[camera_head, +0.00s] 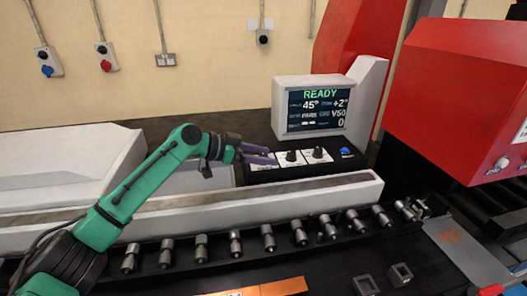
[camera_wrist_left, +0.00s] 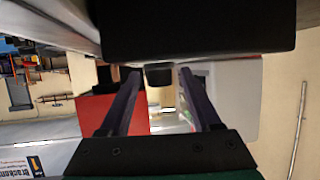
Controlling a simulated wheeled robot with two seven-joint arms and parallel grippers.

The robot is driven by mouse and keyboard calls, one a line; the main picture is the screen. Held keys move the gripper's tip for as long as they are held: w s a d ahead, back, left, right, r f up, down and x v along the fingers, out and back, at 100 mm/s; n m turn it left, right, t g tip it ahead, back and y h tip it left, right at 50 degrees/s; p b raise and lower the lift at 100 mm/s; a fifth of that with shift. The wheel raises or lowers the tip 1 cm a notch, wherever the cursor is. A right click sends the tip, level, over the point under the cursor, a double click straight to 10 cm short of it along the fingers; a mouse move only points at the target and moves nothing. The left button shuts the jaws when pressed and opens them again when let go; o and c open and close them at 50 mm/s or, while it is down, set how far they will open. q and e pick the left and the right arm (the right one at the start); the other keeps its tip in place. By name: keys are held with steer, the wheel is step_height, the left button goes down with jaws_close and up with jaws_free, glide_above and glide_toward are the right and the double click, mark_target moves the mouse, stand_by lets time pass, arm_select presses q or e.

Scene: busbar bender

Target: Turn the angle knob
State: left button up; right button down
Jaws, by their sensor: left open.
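Two dark knobs stand on white label plates on the control panel, a left knob (camera_head: 291,156) and a right knob (camera_head: 317,153). The labels are too small to read, so I cannot tell which is the angle knob. My left gripper (camera_head: 262,155) is open, its purple-grey fingers reaching right toward the left knob. In the left wrist view a dark knob (camera_wrist_left: 159,77) shows between the open fingertips of my left gripper (camera_wrist_left: 160,95), with a gap on each side. The screen (camera_head: 318,109) reads READY, 45° and +2°. My right gripper is not in view.
A blue button (camera_head: 346,151) sits right of the knobs. A long pale rail (camera_head: 230,208) runs in front of the panel, with a row of metal cylinders (camera_head: 235,243) before it. A red machine housing (camera_head: 460,90) stands at the right.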

arm_select(q)
jaws_close()
steer(key=shift+r+n+t+y+p, duration=0.1)
steer(key=shift+n+t+y+p, duration=0.3)
steer(key=shift+n+t+p, duration=0.4)
steer(key=n+t+y+p, duration=0.1)
steer(key=n+t+p, duration=0.1)
steer(key=p, duration=0.1)
steer(key=shift+d+n+t+y+p, duration=0.1)
steer(key=shift+n+t+y+p, duration=0.2)
steer(key=shift+y+p, duration=0.1)
steer(key=shift+n+t+y+p, duration=0.3)
steer(key=shift+n+t+y, duration=0.2)
steer(key=shift+n+t, duration=0.15)
steer(key=shift+n+t+y, duration=0.65)
steer(key=shift+n+y, duration=0.5)
steer(key=shift+y, duration=0.05)
